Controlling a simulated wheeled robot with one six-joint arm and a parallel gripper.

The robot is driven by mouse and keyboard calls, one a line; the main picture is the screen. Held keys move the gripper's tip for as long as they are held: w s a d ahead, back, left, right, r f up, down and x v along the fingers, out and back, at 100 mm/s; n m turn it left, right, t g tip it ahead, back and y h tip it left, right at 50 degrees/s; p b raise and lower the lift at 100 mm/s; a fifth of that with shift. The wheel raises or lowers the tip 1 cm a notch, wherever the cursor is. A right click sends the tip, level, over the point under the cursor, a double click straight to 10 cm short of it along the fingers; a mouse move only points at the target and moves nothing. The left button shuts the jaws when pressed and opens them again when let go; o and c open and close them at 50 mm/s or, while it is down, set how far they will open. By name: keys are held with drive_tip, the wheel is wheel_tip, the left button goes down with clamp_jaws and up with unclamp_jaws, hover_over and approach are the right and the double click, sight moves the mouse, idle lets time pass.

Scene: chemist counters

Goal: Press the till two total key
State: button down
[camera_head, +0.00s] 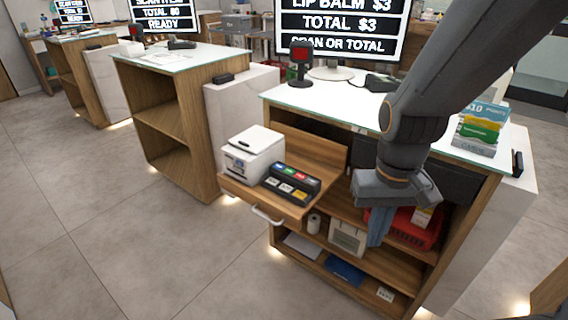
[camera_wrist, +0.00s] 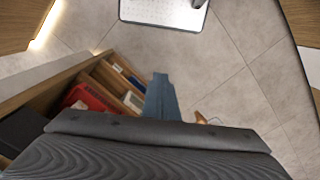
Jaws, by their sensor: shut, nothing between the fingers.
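A black key block (camera_head: 290,183) with coloured keys lies on a wooden pull-out shelf (camera_head: 262,203) at the near counter. Its back row has blue, green and red keys, its front row pale and yellow ones. The key labels are too small to read, so I cannot tell which is the total key. The screen above (camera_head: 341,28) reads "LIP BALM $3, TOTAL $3, SCAN OR TOTAL". My gripper (camera_head: 376,240) points down, shut and empty, right of the key block and apart from it, before the open shelves. Its blue-grey fingers also show in the wrist view (camera_wrist: 161,98).
A white printer (camera_head: 252,153) stands left of the key block. A handle (camera_head: 267,215) juts from the pull-out shelf. A red bin (camera_head: 412,230) and a beige box (camera_head: 347,237) sit on the shelves behind my gripper. A card reader (camera_head: 300,65) stands on the counter. The floor at left is clear.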

drive_tip(key=w+a+r+m+t+p, duration=0.1)
drive_tip(key=w+a+t+p, duration=0.15)
drive_tip(key=w, duration=0.45)
drive_tip(key=w+a+r+t+p, duration=0.1)
drive_tip(key=w+r+p, duration=0.15)
drive_tip(key=w, duration=0.35)
drive_tip(key=w+a+r+m+t+p, duration=0.1)
drive_tip(key=w+p, duration=0.2)
drive_tip(key=w, duration=0.4)
drive_tip(key=w+a+r+m+t+y+p, duration=0.1)
drive_tip(key=w+a+p, duration=0.5)
drive_tip(key=w+a, duration=0.6)
drive_tip(key=a+r+t+y, duration=0.1)
drive_tip(key=a+t+y, duration=0.1)
drive_tip(key=y, duration=0.1)
drive_tip(key=shift+m+t, duration=0.3)
drive_tip(key=shift+t, duration=0.05)
drive_tip(key=shift+f, duration=0.2)
drive_tip(key=b, duration=0.6)
hover_over(281, 168)
wheel_tip(281, 168, down, 5)
drive_tip(key=shift+r, duration=0.1)
wheel_tip(281, 168, down, 3)
drive_tip(key=shift+r+b, duration=0.15)
drive_tip(key=shift+b, duration=0.8)
drive_tip(key=shift+f, duration=0.5)
drive_tip(key=shift+f, duration=0.1)
